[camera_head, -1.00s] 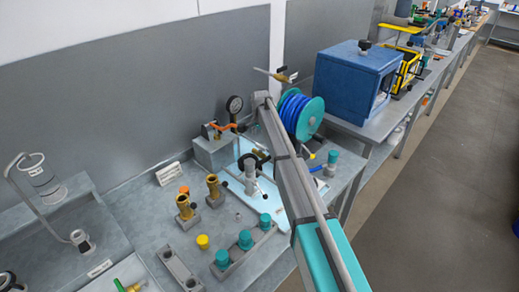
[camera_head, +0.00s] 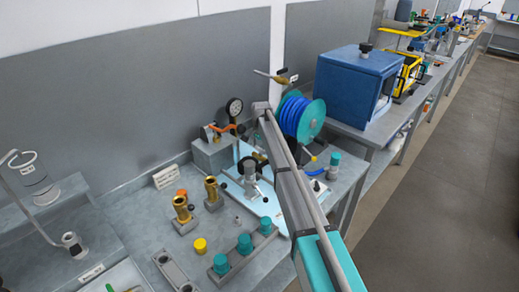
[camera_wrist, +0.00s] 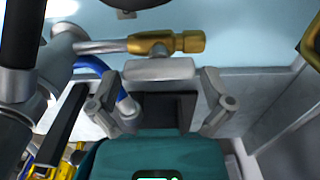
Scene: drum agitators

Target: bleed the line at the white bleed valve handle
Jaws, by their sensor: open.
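In the wrist view a white bleed valve handle (camera_wrist: 160,69), a pale flat bar, sits just below a brass valve body (camera_wrist: 166,44). The brass valve is on a grey metal pipe that runs to the left. My gripper (camera_wrist: 161,93) is open, with one finger to each side and the handle near the fingertips, between them or just beyond; I cannot tell if they touch. In the head view my arm reaches over the bench to the light blue plate (camera_head: 272,205). My gripper and the handle cannot be made out there.
A teal hose reel with blue hose (camera_head: 302,117) stands close to the right of my arm. A pressure gauge (camera_head: 235,107) is to its left. Brass fittings (camera_head: 181,209) and a row of teal caps (camera_head: 244,244) stand in front. A blue box (camera_head: 350,85) is further right.

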